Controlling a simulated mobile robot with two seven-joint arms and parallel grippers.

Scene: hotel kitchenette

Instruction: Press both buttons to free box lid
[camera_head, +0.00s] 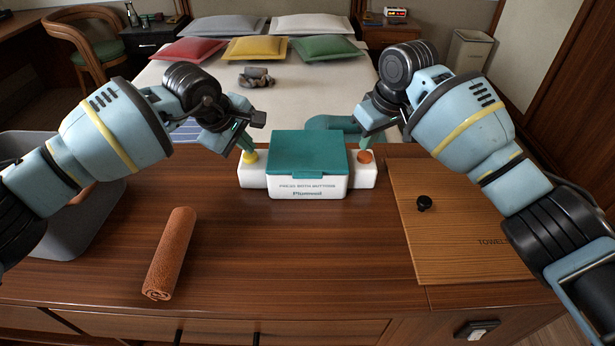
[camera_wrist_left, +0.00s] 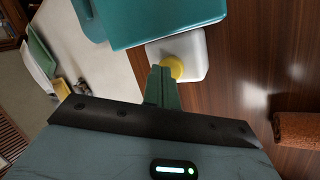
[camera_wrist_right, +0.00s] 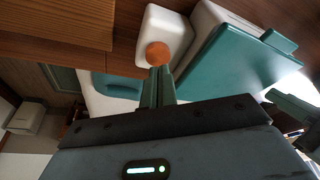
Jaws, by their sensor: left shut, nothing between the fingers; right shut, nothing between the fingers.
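A white box (camera_head: 307,187) with a teal lid (camera_head: 308,151) stands on the wooden counter, and its lid looks closed. A yellow button (camera_head: 249,157) sits on the white block at the box's left, and an orange button (camera_head: 365,156) on the block at its right. My left gripper (camera_head: 245,146) is shut and empty, its tips at the yellow button, also seen in the left wrist view (camera_wrist_left: 176,66). My right gripper (camera_head: 364,143) is shut and empty, its tips at the orange button, which the right wrist view shows too (camera_wrist_right: 157,54). I cannot tell whether either button is pressed down.
A rolled orange-brown towel (camera_head: 169,254) lies on the counter at the front left. A grey bin (camera_head: 92,215) is at the far left. A wooden board with a black knob (camera_head: 424,203) lies at right. The counter in front of the box is clear.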

